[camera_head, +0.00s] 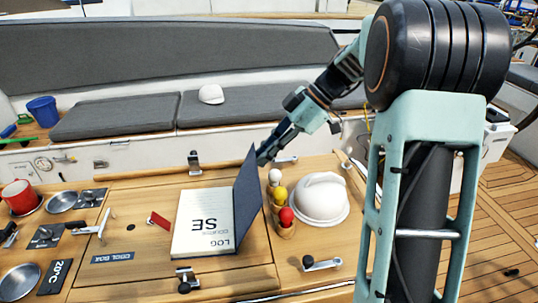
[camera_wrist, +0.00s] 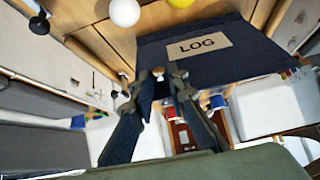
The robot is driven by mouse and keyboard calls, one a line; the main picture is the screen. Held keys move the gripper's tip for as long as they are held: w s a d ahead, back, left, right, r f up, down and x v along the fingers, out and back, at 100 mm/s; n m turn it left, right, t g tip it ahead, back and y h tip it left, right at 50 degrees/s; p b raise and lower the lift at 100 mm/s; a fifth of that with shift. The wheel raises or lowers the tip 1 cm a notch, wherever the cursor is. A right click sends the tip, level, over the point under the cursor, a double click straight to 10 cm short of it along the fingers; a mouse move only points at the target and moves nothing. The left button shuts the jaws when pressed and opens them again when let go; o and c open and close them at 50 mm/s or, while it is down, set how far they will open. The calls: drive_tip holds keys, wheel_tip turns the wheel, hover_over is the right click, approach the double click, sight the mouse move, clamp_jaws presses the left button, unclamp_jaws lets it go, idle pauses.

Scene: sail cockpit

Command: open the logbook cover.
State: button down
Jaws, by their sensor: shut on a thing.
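The logbook (camera_head: 202,222) lies on the wooden cockpit table with its white first page showing, printed with dark text. Its dark blue cover (camera_head: 247,195) stands up steeply along the book's right side, about upright. In the wrist view the outer face of the cover (camera_wrist: 250,66) shows, with a tan "LOG" label (camera_wrist: 199,45). My gripper (camera_head: 264,157) is at the far upper edge of the cover.
Right of the cover stand a wooden holder (camera_head: 283,228) with red, yellow and white balls and a white domed object (camera_head: 318,197). A red mug (camera_head: 20,197), metal bowls and latches are at the left. A small red item (camera_head: 159,220) lies left of the book.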

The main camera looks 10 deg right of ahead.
sight(251, 159)
drive_tip(key=a+h, duration=0.1)
drive_tip(key=a+r, duration=0.1)
drive_tip(key=a+h+p, duration=0.1)
drive_tip(key=shift+a+r+h, duration=0.25)
drive_tip(key=shift+r+h, duration=0.05)
drive_tip(key=shift+r, duration=0.1)
drive_tip(key=shift+a+h, duration=0.6)
drive_tip(key=c, duration=1.9)
unclamp_jaws()
drive_tip(key=shift+r, duration=0.1)
drive_tip(key=v, duration=1.2)
drive_tip(key=shift+w, duration=0.1)
